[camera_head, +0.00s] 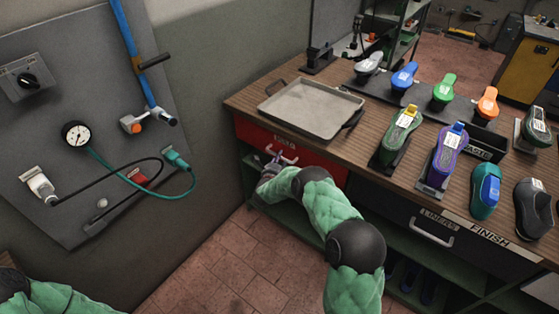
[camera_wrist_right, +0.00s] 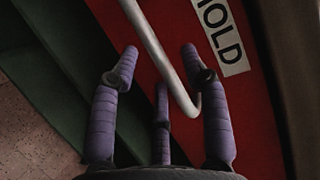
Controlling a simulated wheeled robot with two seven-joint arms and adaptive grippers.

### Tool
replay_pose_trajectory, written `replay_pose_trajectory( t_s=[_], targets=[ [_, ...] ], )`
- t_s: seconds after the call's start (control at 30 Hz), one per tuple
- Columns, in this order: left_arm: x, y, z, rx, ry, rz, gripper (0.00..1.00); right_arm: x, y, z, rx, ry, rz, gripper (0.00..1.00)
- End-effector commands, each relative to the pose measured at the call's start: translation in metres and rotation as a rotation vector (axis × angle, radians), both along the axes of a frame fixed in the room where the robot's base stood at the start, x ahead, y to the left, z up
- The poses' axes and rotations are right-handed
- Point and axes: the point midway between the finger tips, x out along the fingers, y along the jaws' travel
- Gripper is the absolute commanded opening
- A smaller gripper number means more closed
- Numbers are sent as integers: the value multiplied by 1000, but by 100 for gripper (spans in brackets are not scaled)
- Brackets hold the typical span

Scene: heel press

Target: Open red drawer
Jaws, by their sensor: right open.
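The red drawer (camera_head: 318,165) sits under the left end of the wooden bench top, its front looking flush with the bench. It has a pale bar handle (camera_head: 287,156). In the right wrist view the red front (camera_wrist_right: 255,115) carries a white "HOLD" label, and the handle (camera_wrist_right: 158,52) runs between my purple fingers. My right gripper (camera_head: 275,160) is at the handle's left part; in the wrist view the gripper (camera_wrist_right: 157,62) is open, with fingers on both sides of the bar. I cannot tell whether they touch it. My left gripper is out of view; only my left arm shows at lower left.
A metal tray (camera_head: 312,108) lies on the bench above the drawer. Several colored shoe forms stand to its right. A dark drawer labeled "LINERS" (camera_head: 425,220) is further right. A wall panel (camera_head: 75,110) with hoses stands left. The tiled floor (camera_head: 235,262) before the drawer is clear.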

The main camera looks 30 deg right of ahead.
Motion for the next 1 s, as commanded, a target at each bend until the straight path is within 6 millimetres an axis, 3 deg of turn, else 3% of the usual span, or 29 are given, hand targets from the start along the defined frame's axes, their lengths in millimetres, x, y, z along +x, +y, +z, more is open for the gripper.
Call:
replay_pose_trajectory(
  t_s=[0.2,0.5,0.53,0.7,1.0],
  targets=[
    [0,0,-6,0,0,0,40,12,-12,-4,-1,1,0,46],
    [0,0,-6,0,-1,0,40,14,-13,-3,-1,0,1,46],
    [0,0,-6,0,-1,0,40,14,-13,-3,-1,0,1,43],
    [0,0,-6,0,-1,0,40,14,-13,-3,-1,0,1,0],
    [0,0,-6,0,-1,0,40,13,-11,-4,0,1,1,0]
  ],
)
